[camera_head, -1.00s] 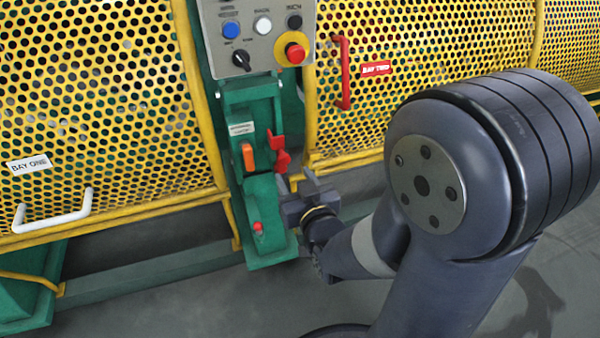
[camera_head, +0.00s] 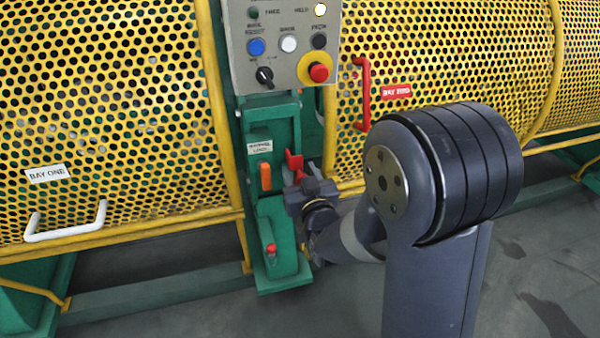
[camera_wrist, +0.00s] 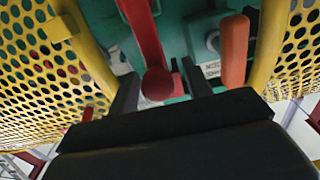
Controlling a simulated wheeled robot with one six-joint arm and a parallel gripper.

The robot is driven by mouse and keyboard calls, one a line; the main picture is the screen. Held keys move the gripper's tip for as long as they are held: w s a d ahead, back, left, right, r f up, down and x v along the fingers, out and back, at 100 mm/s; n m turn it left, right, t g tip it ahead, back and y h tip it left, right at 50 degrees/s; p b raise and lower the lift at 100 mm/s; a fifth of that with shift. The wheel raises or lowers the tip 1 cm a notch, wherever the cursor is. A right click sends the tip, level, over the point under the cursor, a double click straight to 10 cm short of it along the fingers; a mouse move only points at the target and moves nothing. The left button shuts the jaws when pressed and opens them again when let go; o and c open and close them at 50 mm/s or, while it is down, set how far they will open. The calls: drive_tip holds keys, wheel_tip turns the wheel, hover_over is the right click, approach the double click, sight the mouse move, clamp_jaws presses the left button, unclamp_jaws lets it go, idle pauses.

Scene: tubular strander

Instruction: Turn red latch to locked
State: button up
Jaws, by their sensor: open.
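The red latch (camera_head: 294,164) is on the green column, right of an orange lever (camera_head: 265,176). A placard (camera_head: 259,146) sits above them; its small text is not clearly readable. My gripper (camera_head: 302,187) is just below and in front of the red latch, partly hiding its lower end. In the wrist view, the red latch (camera_wrist: 147,40) hangs down with its rounded end between the two open fingers of my gripper (camera_wrist: 160,78). I cannot tell whether either finger touches it. The orange lever (camera_wrist: 234,50) stands to the right, outside the fingers.
A control panel (camera_head: 290,75) with buttons and a red stop knob (camera_head: 318,73) is above. Yellow mesh guards flank the column, with a white handle (camera_head: 66,232) and a red handle (camera_head: 364,92). A red button (camera_head: 271,249) is below. Floor in front is open.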

drive_tip(key=shift+w+a, duration=0.1)
drive_tip(key=shift+w, duration=0.2)
drive_tip(key=shift+c, duration=0.5)
clamp_jaws()
